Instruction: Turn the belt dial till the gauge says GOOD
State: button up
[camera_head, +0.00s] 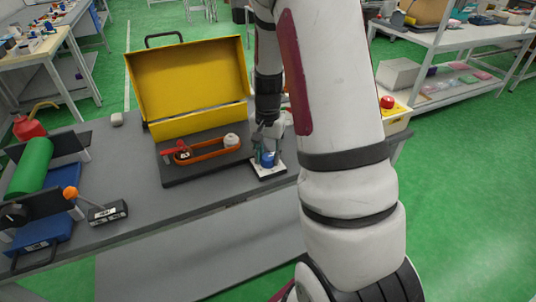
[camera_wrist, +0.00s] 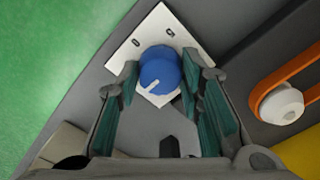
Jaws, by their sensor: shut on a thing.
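The belt dial is a blue knob (camera_head: 268,160) on a white plate (camera_head: 272,173), at the right end of a dark base. In the wrist view the blue knob (camera_wrist: 158,66) shows a white pointer line slanting down and left. My gripper (camera_head: 267,152) reaches down over it, and in the wrist view the teal-padded fingers (camera_wrist: 159,78) close on both sides of the knob. The orange belt (camera_head: 212,151) runs around a white pulley (camera_head: 231,140) and a red part at left. No readable gauge face or GOOD mark shows; my arm covers part of the area.
An open yellow case (camera_head: 190,82) stands right behind the base. At left on the grey bench are a green roll (camera_head: 30,165) and a dark box with an orange-knobbed lever (camera_head: 108,212). A box with a red button (camera_head: 387,102) is right of my arm. The bench front is clear.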

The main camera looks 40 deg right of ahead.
jog(key=n, duration=0.5)
jog(key=shift+n+p, duration=0.3)
jog(key=shift+p, duration=0.1)
jog(key=n+p, duration=0.2)
jog(key=n, duration=0.3)
jog(key=shift+r, duration=0.1)
jog(key=n+p, duration=0.2)
jog(key=n, duration=0.3)
jog(key=shift+s+n+p, duration=0.1)
jog(key=shift+n+p, duration=0.2)
jog(key=shift+n, duration=0.1)
jog(key=shift+n+p, duration=1.1)
jog(key=shift+n, duration=1.1)
jog(key=o, duration=1.2)
